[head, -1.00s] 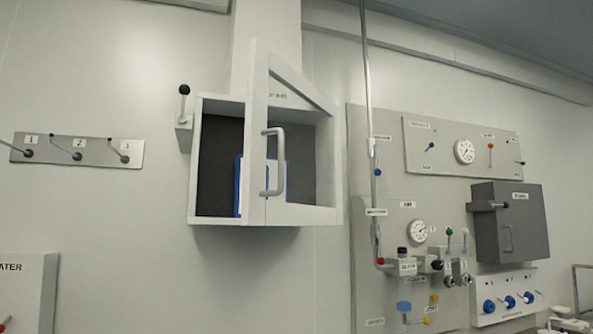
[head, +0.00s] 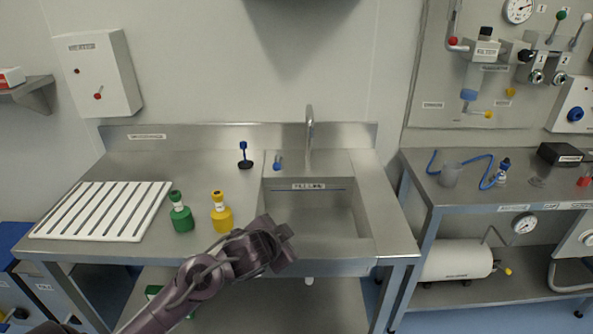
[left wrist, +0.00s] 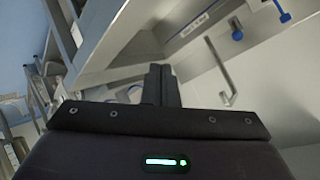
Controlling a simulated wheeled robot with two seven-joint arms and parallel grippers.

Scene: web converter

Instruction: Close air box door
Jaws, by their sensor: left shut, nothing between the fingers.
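The air box and its door are out of the head view now. Only a dark grey shape (head: 300,12), perhaps the underside of a box, shows at the top edge of the head view. My left gripper (head: 287,232) is in front of the sink's front edge, well below that shape. In the left wrist view its two dark fingers (left wrist: 161,84) are together with nothing between them. My right gripper is in neither view.
A steel bench (head: 130,258) with a sink (head: 315,213) stands ahead. It carries a white slatted rack (head: 62,232), a green bottle (head: 181,217) and a yellow bottle (head: 221,217). A second steel table (head: 430,185) stands to the right.

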